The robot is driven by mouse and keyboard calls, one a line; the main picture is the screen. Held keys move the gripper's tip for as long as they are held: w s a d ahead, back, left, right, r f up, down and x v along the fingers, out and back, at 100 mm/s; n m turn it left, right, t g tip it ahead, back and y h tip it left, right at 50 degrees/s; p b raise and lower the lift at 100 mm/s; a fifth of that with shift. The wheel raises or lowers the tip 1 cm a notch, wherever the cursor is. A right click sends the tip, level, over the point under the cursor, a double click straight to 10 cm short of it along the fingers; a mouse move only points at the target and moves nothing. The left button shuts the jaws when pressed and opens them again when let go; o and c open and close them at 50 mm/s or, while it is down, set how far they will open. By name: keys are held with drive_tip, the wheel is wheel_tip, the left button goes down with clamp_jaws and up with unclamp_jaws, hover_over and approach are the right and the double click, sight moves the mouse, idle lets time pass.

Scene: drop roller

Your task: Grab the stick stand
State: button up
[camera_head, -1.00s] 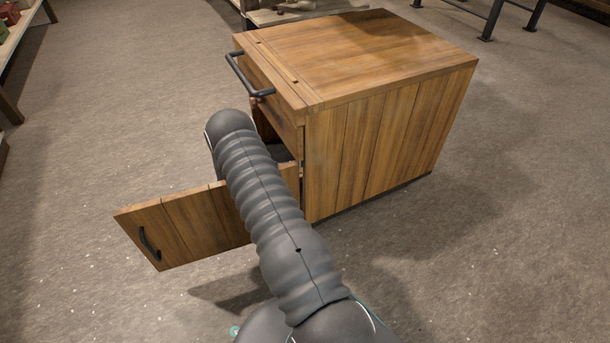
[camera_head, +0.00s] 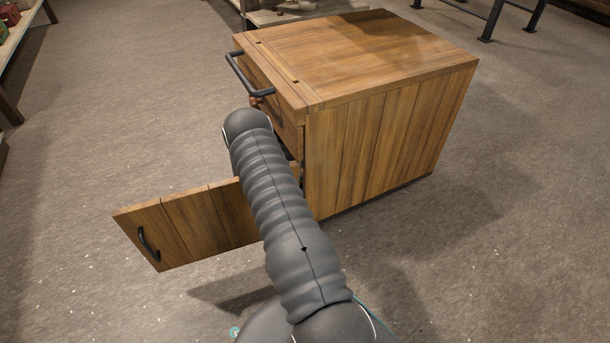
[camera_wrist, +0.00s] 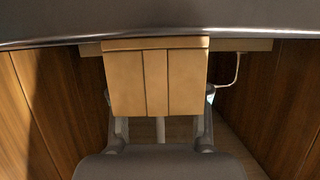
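A light wooden, box-like piece with vertical seams (camera_wrist: 155,80) fills the middle of the wrist view; it looks like the stick stand, though I cannot be sure. A pale upright bar (camera_wrist: 160,130) shows below it. My gripper (camera_wrist: 159,98) is inside the cabinet, its two fingers spread wide, one at each side of the piece. I cannot tell whether they touch it. In the head view my arm hides the gripper and the cabinet's inside.
The wooden cabinet (camera_head: 390,140) has its lower door (camera_head: 195,220) swung open to the left. A drawer with a black handle (camera_head: 248,78) sits above the opening. Wooden side walls (camera_wrist: 275,110) close in on both sides. A pale cord (camera_wrist: 238,72) hangs at right.

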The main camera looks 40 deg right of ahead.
clamp_jaws()
drive_tip(key=shift+r, duration=0.1)
